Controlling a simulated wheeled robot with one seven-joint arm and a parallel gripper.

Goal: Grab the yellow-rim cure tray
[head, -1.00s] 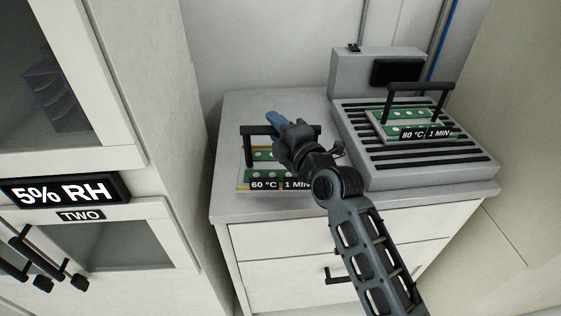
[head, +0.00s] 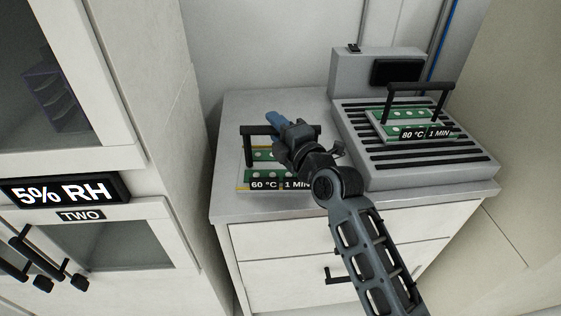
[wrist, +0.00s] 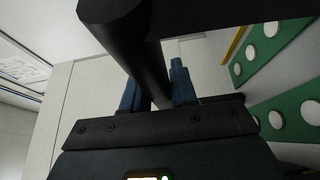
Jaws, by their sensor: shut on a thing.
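The yellow-rim cure tray (head: 243,189) rests on the grey cabinet top, with a "60 °C 1 MIN" label, green boards with white discs and a black bar handle (head: 258,130). My gripper (head: 275,122) is at this handle, its blue fingers over the bar, and my wrist hides the tray's right part. In the wrist view my gripper (wrist: 158,90) has its two blue fingers on either side of a black bar of the handle (wrist: 150,60), shut on it. A strip of yellow rim (wrist: 235,44) shows beside the green boards there.
A second tray (head: 372,122) labelled "80 °C 1 MIN" sits on a slatted grey hot plate (head: 440,173) to the right. A tall white cabinet (head: 165,130) with a "5% RH" sign stands close on the left. Drawers (head: 290,275) are below the cabinet top.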

